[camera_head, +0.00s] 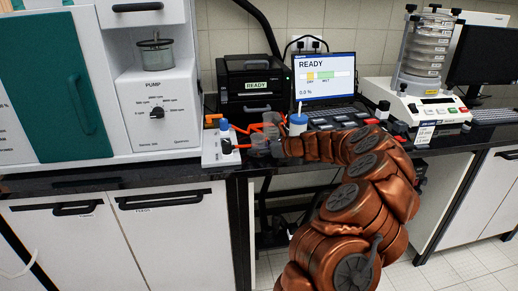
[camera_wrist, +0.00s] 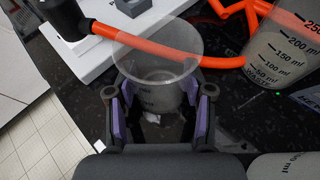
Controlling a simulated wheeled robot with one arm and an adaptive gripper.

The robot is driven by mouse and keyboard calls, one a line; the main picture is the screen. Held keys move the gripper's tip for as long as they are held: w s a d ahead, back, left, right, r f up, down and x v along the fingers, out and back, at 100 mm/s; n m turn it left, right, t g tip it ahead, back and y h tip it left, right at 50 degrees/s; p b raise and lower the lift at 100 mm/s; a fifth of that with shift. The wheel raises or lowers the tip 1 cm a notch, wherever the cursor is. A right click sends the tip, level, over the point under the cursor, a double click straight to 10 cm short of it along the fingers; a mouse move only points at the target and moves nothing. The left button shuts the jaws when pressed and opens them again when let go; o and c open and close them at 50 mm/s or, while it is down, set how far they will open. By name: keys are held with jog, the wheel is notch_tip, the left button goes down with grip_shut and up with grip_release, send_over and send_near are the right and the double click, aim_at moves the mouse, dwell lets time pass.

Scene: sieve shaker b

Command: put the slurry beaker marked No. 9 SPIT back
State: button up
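A clear, empty-looking beaker (camera_wrist: 158,72) with faint dark print is between the two purple-padded fingers of my gripper (camera_wrist: 159,100) in the wrist view. The pads lie close along both sides of its lower wall; I cannot tell whether they press on it. Its marking is not readable, so No. 9 SPIT is not confirmed. In the head view the clear beaker (camera_head: 259,143) shows small at the end of my arm, by the bench's front edge.
An orange hose (camera_wrist: 150,42) passes just behind the beaker from a white device with a black fitting (camera_head: 222,143). Another container is cut off at the wrist view's lower right.

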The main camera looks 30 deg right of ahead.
jog(key=o, duration=0.4)
jog(key=shift+r, duration=0.15)
